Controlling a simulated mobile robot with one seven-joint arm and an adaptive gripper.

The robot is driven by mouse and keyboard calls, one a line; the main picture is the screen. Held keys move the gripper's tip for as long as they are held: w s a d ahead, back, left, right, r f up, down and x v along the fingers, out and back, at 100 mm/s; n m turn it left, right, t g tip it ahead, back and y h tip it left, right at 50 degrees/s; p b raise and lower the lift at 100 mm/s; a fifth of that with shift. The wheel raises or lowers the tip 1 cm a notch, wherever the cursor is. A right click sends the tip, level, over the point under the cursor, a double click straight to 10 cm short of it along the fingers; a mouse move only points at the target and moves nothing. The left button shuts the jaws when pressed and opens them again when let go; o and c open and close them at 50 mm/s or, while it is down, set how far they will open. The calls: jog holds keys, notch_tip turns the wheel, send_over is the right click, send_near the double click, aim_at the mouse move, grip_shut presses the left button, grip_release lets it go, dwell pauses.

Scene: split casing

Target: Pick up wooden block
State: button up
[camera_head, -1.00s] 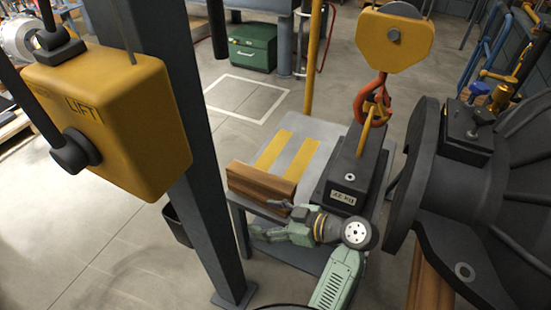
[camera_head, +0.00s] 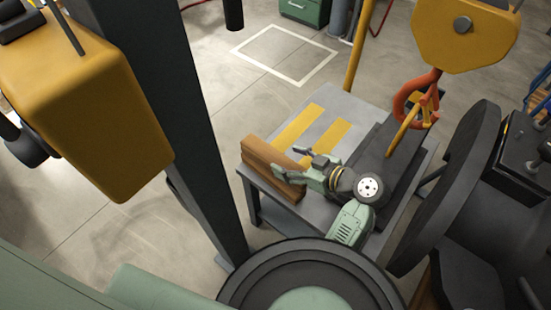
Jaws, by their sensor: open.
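The brown wooden block (camera_head: 262,163) lies at the left edge of a grey table (camera_head: 340,106) with yellow stripes. My gripper (camera_head: 283,170) is open at the block's right end, with its fingers pointing left towards it. One finger overlaps the block in the picture. I cannot tell whether the fingers touch the block or straddle it. The gripper hides part of the block's right end.
A dark post (camera_head: 165,100) with a yellow box (camera_head: 90,105) rises at left. A large dark flange (camera_head: 450,190) stands at right.

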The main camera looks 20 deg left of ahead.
aim_at(269, 153)
jog(key=p+x, duration=0.2)
jog(key=x, duration=0.3)
jog(key=shift+a, duration=0.3)
jog(key=shift+c, duration=0.4)
jog(key=c, duration=1.5)
